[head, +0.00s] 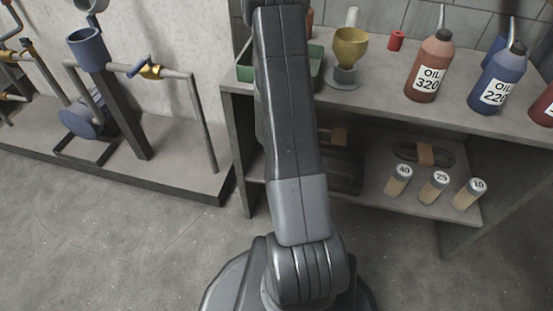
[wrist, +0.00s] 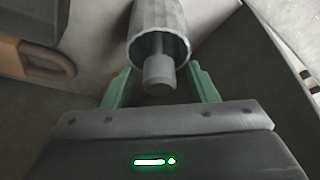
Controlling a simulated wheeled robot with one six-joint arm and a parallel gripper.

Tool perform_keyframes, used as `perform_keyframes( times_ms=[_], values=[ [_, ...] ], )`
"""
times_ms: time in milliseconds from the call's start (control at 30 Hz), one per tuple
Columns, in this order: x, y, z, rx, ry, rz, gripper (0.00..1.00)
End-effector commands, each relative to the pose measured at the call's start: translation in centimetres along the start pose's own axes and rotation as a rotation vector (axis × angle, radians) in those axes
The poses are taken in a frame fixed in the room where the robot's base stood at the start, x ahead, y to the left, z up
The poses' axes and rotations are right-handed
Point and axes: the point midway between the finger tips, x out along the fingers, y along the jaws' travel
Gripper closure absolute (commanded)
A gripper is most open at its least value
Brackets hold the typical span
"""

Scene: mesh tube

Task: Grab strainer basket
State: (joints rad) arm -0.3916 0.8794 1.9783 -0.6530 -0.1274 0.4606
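In the wrist view a grey, ribbed hollow cylinder (wrist: 158,22), which may be the strainer basket, points its open end toward me. A darker grey round stub (wrist: 159,71) sticks out of that end. My gripper's two green fingers (wrist: 160,78) stand apart, one on each side of the cylinder. Their tips meet its edges in the picture, and I cannot tell whether they touch it. My arm rises through the head view and hides what is behind it. The gripper itself is not visible there. A blue open cup (head: 87,48) sits on the pipe stand at left.
The bench (head: 375,100) holds a green tray (head: 245,72), a yellow funnel cup (head: 350,48) and oil bottles (head: 428,68). Tubes marked 40 (head: 398,180), 25 (head: 433,188) and 10 (head: 468,194) stand on the lower shelf. A brown handle (wrist: 45,60) shows at left in the wrist view.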

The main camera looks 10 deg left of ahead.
Motion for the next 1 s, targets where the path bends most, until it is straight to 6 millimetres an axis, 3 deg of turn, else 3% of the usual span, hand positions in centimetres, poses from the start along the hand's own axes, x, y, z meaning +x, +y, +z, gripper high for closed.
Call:
perform_keyframes(
  times_ms=[33,267,667,900,1000],
  values=[
    [0.0,0.0,0.0,0.0,0.0,0.0,0.57],
    [0.0,0.0,0.0,0.0,0.0,0.0,1.0],
    [-0.3,0.0,-0.1,0.0,0.001,0.0,1.0],
    [-1.8,0.0,-0.7,0.0,0.001,0.0,1.0],
    [-1.9,0.0,1.2,0.003,0.0,0.0,1.0]
  ],
)
